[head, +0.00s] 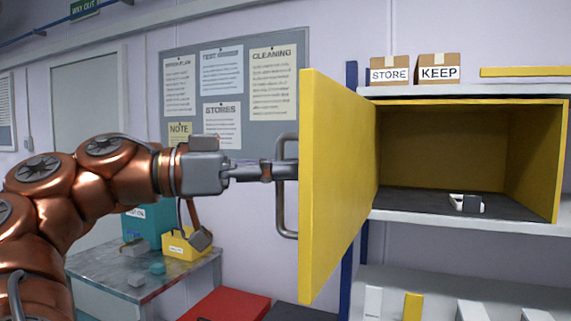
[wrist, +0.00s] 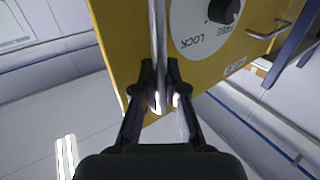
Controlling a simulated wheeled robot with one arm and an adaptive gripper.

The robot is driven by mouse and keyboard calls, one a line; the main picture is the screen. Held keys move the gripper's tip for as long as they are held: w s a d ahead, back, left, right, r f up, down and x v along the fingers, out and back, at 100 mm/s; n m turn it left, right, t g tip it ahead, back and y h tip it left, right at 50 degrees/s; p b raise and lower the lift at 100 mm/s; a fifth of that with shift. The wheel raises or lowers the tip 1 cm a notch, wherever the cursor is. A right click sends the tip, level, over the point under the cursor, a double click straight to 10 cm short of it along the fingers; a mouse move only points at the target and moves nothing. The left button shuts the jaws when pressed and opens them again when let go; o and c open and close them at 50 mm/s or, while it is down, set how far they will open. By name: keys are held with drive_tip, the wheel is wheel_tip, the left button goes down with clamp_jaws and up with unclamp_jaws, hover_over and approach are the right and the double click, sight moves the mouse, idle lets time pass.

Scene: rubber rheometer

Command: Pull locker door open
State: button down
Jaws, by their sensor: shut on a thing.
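The yellow locker door (head: 335,190) stands wide open in the head view, swung out toward me from the left side of the yellow locker (head: 562,160). A grey bar handle (head: 284,222) sits on its outer face. My gripper (head: 280,171) is at the upper part of this handle, with its fingers shut on it. In the wrist view my gripper (wrist: 160,95) closes around the handle (wrist: 159,40), and the door (wrist: 120,45) with a round lock dial (wrist: 222,14) is behind it. The locker holds a small white and dark object (head: 467,203) on its dark floor.
Boxes marked STORE (head: 389,70) and KEEP (head: 438,67) stand on the shelf above the locker. A grey table (head: 150,280) with a yellow bin (head: 183,247) and small blocks is below my arm. A red surface (head: 232,305) lies below the door.

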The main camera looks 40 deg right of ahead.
drive_tip(key=c, duration=1.2)
unclamp_jaws()
drive_tip(key=shift+w+a, duration=0.1)
drive_tip(key=shift+s+a+r, duration=0.15)
drive_tip(key=shift+s, duration=0.05)
drive_tip(key=shift+a, duration=0.35)
